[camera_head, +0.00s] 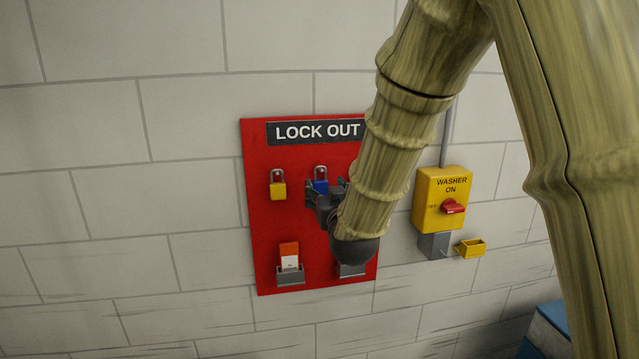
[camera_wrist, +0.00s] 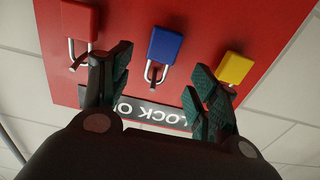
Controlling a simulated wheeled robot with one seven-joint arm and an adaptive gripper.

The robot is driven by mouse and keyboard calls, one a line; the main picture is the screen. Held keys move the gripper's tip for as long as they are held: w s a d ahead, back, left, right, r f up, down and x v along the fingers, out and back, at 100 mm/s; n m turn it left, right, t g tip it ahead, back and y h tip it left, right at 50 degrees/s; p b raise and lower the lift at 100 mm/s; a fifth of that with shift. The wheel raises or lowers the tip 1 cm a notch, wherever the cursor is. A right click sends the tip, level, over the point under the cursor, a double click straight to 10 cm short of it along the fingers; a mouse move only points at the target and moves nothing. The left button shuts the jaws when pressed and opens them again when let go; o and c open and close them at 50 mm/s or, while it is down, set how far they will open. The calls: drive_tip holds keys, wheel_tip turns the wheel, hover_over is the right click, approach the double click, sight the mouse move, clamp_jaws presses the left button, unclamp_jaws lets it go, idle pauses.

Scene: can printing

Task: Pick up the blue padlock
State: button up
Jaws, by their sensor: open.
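The blue padlock (camera_head: 320,186) hangs by its shackle on the red lock-out board, partly covered by my gripper in the head view. In the wrist view, which shows the board upside down, the blue padlock (camera_wrist: 165,46) is fully visible with its shackle. My gripper (camera_head: 326,189) is in front of the board at the padlock. In the wrist view my gripper (camera_wrist: 160,62) is open, with one finger on each side of the blue padlock's line. Nothing is held. I cannot tell how much depth remains between the fingertips and the padlock.
A yellow padlock (camera_head: 278,190) hangs left of the blue one. A red padlock (camera_wrist: 78,20) hangs on its other side, close to a finger in the wrist view. Tags sit in a holder (camera_head: 290,277) below. A yellow washer switch box (camera_head: 440,198) is right of the board.

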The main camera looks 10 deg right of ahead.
sight(321, 183)
drive_tip(key=shift+w+r+p, duration=0.15)
drive_tip(key=shift+w+p, duration=0.8)
drive_tip(key=shift+p, duration=0.05)
drive_tip(key=shift+w+f+p, duration=0.15)
drive_tip(key=shift+w+p, duration=0.4)
drive_tip(key=shift+w, duration=0.35)
drive_tip(key=shift+w+f+p, duration=0.1)
drive_tip(key=shift+w+p, duration=0.4)
drive_tip(key=shift+w, duration=0.35)
drive_tip(key=c, duration=1.1)
